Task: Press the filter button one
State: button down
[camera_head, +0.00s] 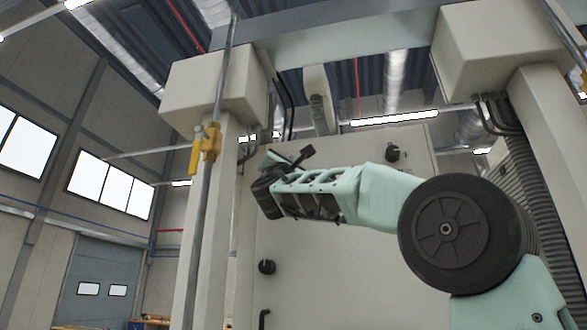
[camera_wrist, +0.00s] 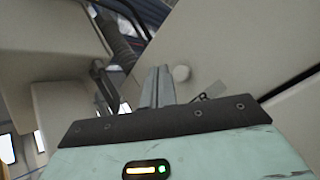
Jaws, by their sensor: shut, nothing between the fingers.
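My gripper (camera_wrist: 160,72) is in the lower middle of the wrist view, its pale fingers together and empty. A small round whitish knob (camera_wrist: 181,73) shows just right of the fingertips, against a beige panel; I cannot tell whether it is filter button one or whether the fingers touch it. In the head view my arm reaches left across the front of a large beige cabinet (camera_head: 345,275). The fingers cannot be made out clearly there. No button marked as filter one can be read in either view.
A metal pole with a yellow valve (camera_head: 207,146) stands left of my arm. Dark knobs (camera_head: 267,267) sit on the cabinet. Beige boxes (camera_head: 215,88) hang on both sides above. A ribbed hose (camera_wrist: 115,38) and a dark bar (camera_wrist: 106,88) lie left of the fingers.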

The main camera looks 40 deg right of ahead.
jog(key=s+a+b, duration=0.1)
jog(key=s+a, duration=0.1)
jog(key=shift+s+a, duration=0.1)
jog(key=shift+a, duration=0.25)
dwell(0.8)
